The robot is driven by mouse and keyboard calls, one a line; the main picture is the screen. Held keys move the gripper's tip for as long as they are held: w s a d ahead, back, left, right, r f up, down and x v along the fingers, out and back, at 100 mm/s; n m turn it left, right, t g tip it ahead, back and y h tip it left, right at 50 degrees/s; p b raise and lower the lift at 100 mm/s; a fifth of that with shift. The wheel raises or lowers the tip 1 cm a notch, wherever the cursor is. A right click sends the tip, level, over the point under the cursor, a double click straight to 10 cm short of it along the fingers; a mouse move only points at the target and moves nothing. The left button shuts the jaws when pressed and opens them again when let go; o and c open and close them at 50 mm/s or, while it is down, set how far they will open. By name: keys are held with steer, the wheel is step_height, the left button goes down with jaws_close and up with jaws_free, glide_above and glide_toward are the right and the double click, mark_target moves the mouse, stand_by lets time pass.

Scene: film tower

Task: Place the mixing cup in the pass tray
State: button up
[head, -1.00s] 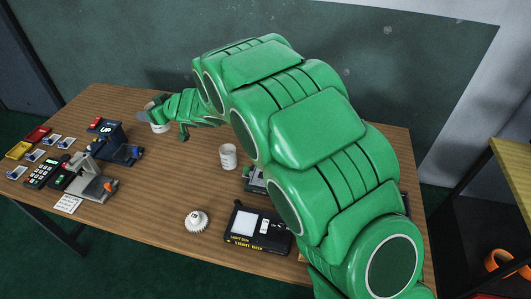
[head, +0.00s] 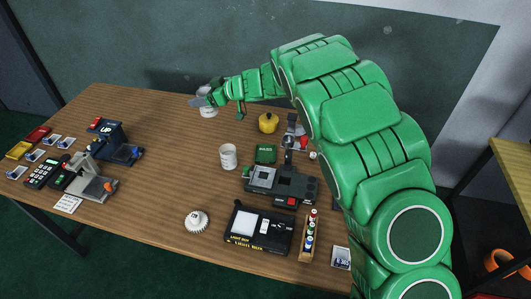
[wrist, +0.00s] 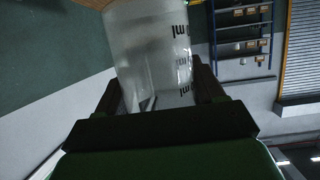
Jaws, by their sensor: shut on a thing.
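My gripper (head: 211,99) is shut on a translucent whitish cup (head: 207,91) at the back of the wooden table. In the wrist view the cup (wrist: 145,45) sits between the two fingers (wrist: 160,88) and bears dark "ml" markings, so I take it for the mixing cup. Whether its base is clear of the table is hard to tell. A similar whitish cup (head: 228,157) stands upright on the table, apart from my gripper. I cannot make out for certain which thing is the pass tray.
The table (head: 150,205) has clear wood left of centre. A light box (head: 259,230), a dark grey device (head: 280,184), a yellow round pot (head: 268,123) and a bottle rack (head: 308,236) stand right of centre. A white ribbed object (head: 196,221) is in front. Several devices crowd the left.

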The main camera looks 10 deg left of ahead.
steer(key=w+d+f+n+g, duration=0.1)
steer(key=w+d+f, duration=0.15)
steer(key=d, duration=0.65)
steer(key=w+d+f+n+g, duration=0.1)
steer(key=w+d+f, duration=0.15)
steer(key=d, duration=0.65)
glide_above(262, 154)
steer(key=shift+a+f, duration=0.15)
steer(key=shift+f, duration=7.55)
steer(key=shift+f, duration=0.15)
steer(key=o, duration=1.1)
steer(key=shift+c, duration=0.2)
steer(key=shift+r, duration=0.2)
steer(key=v, duration=1.2)
steer(key=shift+w, duration=0.1)
